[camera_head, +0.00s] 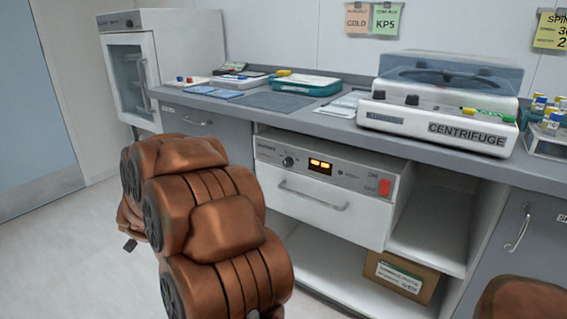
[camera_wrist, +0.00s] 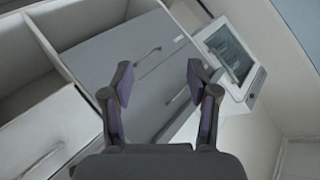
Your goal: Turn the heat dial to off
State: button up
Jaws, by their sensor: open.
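The heat dial (camera_head: 288,161) is a small dark round knob at the left of the control panel on a white drawer unit (camera_head: 325,208) under the counter, in the head view. An orange-lit display (camera_head: 320,166) and a red switch (camera_head: 385,186) are to its right. I cannot read the dial's setting. My gripper (camera_wrist: 158,82) is open in the wrist view, with nothing between its two fingers. In the head view my brown arm stands left of the unit and hides most of the gripper. The dial does not show clearly in the wrist view.
A centrifuge (camera_head: 440,100) and trays stand on the grey counter (camera_head: 285,112) above the unit. A cardboard box (camera_head: 405,280) sits on the lower shelf. A white cabinet with a glass door (camera_head: 128,75) is at the left. The floor (camera_head: 60,265) at left is clear.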

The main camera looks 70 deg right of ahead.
jog(key=s+d+r+m+g+h, duration=0.2)
jog(key=s+d+m+g+h, duration=0.3)
jog(key=d, duration=0.6)
jog(key=m+g+h+p, duration=0.2)
jog(key=m+g+h, duration=0.2)
jog(key=m+g, duration=0.35)
send_near(286, 164)
jog(key=d, duration=0.1)
jog(key=shift+n, duration=0.35)
jog(key=shift+s+d+b, duration=0.2)
jog(key=shift+s+d, duration=0.1)
jog(key=shift+d, duration=0.95)
jog(key=shift+s+d+b, duration=0.25)
jog(key=shift+d, duration=1)
jog(key=shift+s+d+b, duration=0.2)
jog(key=shift+s+d, duration=0.1)
jog(key=shift+d, duration=0.95)
grip_shut()
